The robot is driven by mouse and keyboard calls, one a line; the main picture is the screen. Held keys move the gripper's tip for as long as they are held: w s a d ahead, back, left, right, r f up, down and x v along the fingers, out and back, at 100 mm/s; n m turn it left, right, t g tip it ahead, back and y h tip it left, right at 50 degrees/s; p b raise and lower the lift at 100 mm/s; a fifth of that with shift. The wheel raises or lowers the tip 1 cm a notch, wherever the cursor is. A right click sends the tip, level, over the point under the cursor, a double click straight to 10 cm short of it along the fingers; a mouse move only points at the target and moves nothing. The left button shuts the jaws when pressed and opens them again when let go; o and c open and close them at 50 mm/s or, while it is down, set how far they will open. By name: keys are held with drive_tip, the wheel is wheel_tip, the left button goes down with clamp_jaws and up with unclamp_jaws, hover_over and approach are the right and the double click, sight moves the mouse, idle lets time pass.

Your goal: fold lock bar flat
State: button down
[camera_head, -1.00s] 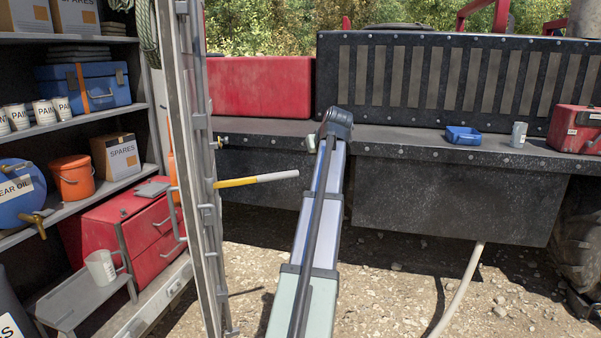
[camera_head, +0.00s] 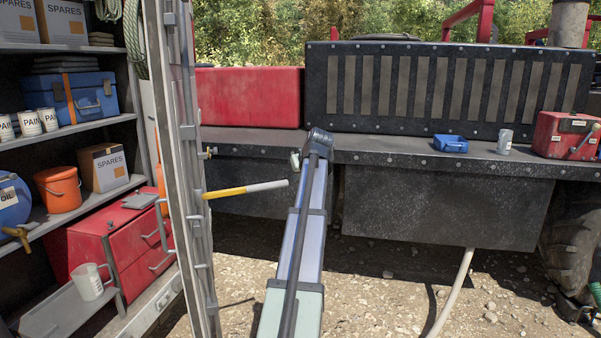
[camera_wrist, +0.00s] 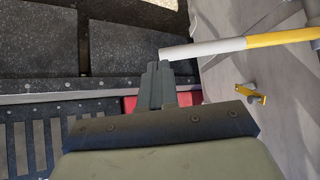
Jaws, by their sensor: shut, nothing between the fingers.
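The lock bar (camera_head: 245,190) sticks out to the right from the upright cabinet door edge. It is roughly level, yellow near the door and white toward its free end. In the wrist view the lock bar (camera_wrist: 220,46) enters from the right, its white end close beside my fingertips. My gripper (camera_wrist: 156,72) is shut and empty; I cannot tell whether it touches the bar. In the head view my arm reaches up just right of the bar's white end, and my fingers are hidden there.
The metal cabinet door (camera_head: 190,150) stands upright at left, with laden shelves behind it. Behind my arm is a dark truck bed (camera_head: 430,152) carrying a blue tray (camera_head: 450,144), a cup (camera_head: 505,142) and a red toolbox (camera_head: 565,135). Gravel ground (camera_head: 400,280) below is mostly open.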

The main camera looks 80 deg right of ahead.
sight(287, 184)
drive_tip(key=shift+w+d+r+x, duration=0.15)
drive_tip(key=shift+d+r+x, duration=0.1)
drive_tip(key=shift+x, duration=1.2)
drive_tip(key=shift+w+d+r+x, duration=0.1)
drive_tip(key=shift+d+r+x, duration=0.1)
drive_tip(key=shift+x, duration=1.2)
drive_tip(key=shift+w+d+r+x, duration=0.15)
drive_tip(key=shift+r+x, duration=0.1)
drive_tip(key=shift+x, duration=1.2)
drive_tip(key=shift+d, duration=0.1)
